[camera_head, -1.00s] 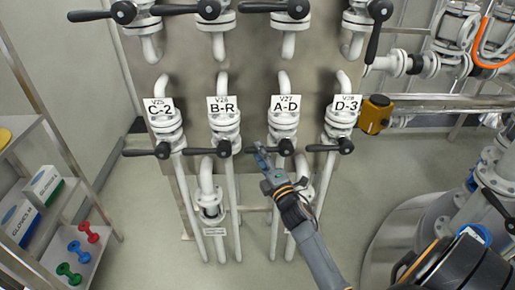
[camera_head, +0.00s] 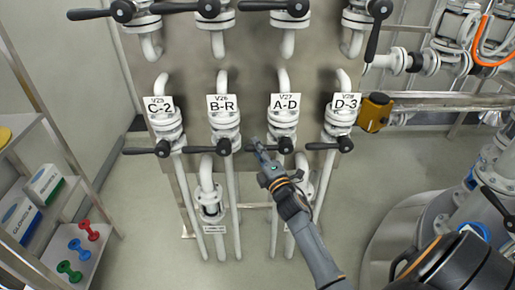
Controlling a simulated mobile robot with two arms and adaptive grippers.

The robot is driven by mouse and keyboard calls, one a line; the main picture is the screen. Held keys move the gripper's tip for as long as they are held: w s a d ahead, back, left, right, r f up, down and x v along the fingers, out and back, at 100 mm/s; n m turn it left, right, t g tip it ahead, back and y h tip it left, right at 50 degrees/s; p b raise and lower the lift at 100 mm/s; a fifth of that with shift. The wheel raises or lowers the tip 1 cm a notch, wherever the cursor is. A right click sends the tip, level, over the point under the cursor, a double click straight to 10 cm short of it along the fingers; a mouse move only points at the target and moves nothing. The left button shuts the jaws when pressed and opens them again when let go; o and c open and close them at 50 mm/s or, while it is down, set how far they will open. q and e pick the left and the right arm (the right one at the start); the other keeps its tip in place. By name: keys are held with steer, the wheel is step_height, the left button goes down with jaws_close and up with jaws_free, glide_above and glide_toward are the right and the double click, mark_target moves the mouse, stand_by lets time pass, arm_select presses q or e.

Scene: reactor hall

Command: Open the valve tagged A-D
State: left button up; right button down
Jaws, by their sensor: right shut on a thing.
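The valve tagged A-D (camera_head: 283,126) is the third from the left in the lower row. It is a white flanged valve with a white tag (camera_head: 285,105) above and a black lever handle (camera_head: 286,146) below. The handle reaches left, roughly level, across the pipe. My right gripper (camera_head: 259,149) is shut on the handle near its left end; the gripper hides part of the handle. My left gripper is not in view.
Valves tagged B-R (camera_head: 224,124) and D-3 (camera_head: 339,124) stand close on either side, with C-2 (camera_head: 167,128) farther left. More black handles hang above. A yellow box (camera_head: 375,112) sits right of D-3. A shelf (camera_head: 70,205) stands at left.

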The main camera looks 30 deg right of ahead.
steer(key=shift+f, duration=0.1)
steer(key=f+n, duration=0.1)
steer(key=n+g+p, duration=0.1)
steer(key=shift+s+d+f+n+y, duration=0.1)
steer(key=shift+f+n+y, duration=0.2)
steer(key=shift+f+y, duration=0.1)
steer(key=s+d+f+n+g+h+p, duration=0.2)
steer(key=s+d+f+n+g+p, duration=0.2)
steer(key=n+p, duration=0.8)
steer(key=shift+s+d+f+g+p, duration=0.35)
steer(key=shift+d+f+g+p, duration=0.85)
steer(key=shift+d+f, duration=0.45)
steer(key=shift+d+r, duration=0.1)
steer(key=c, duration=1.2)
jaws_free()
steer(key=shift+d+r, duration=0.1)
